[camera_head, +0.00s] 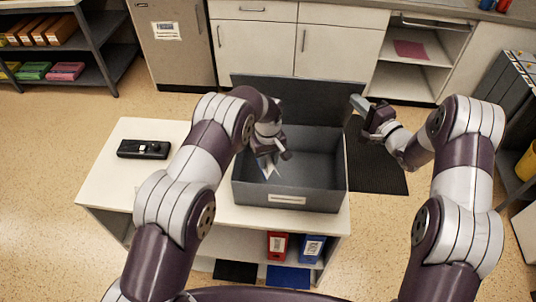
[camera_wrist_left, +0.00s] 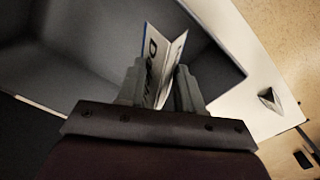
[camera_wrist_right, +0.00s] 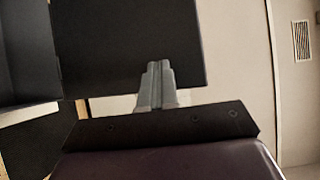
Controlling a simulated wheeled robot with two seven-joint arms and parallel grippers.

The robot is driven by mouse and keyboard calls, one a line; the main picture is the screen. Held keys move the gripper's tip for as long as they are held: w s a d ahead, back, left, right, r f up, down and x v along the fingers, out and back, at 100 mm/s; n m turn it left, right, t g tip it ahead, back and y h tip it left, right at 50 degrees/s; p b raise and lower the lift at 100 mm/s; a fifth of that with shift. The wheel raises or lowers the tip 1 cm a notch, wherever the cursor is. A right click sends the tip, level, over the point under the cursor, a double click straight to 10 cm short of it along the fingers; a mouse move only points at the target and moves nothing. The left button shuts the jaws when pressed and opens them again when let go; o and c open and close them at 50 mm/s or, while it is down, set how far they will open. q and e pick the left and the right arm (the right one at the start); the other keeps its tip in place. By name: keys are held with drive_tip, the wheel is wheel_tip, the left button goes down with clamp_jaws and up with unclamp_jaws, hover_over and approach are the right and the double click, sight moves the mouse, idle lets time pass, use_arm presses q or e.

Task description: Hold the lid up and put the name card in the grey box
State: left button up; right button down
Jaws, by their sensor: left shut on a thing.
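The grey box (camera_head: 291,196) stands on a white table, its dark lid (camera_head: 290,95) standing up at the back. My left gripper (camera_head: 266,152) is over the left part of the box opening. It is shut on the white folded name card (camera_head: 268,166). In the left wrist view the card (camera_wrist_left: 158,62) shows printed letters and a blue edge between the fingers, with the box interior (camera_wrist_left: 95,50) behind. My right gripper (camera_head: 357,101) is at the lid's right edge. In the right wrist view its fingers (camera_wrist_right: 156,80) are together before the dark lid (camera_wrist_right: 130,40); contact is unclear.
A black device (camera_head: 143,149) lies on the left of the white tabletop (camera_head: 110,180). Red (camera_head: 277,245) and blue (camera_head: 312,247) binders stand on the shelf below. White cabinets (camera_head: 258,50) line the back, and a dark shelf (camera_head: 75,40) is at the left.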

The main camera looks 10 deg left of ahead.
use_arm(q)
drive_tip(key=shift+f, duration=1.7)
drive_tip(key=shift+f, duration=0.15)
drive_tip(key=shift+f, duration=0.5)
drive_tip(key=shift+f, duration=0.1)
drive_tip(key=shift+f, duration=1.45)
drive_tip(key=o, duration=1.1)
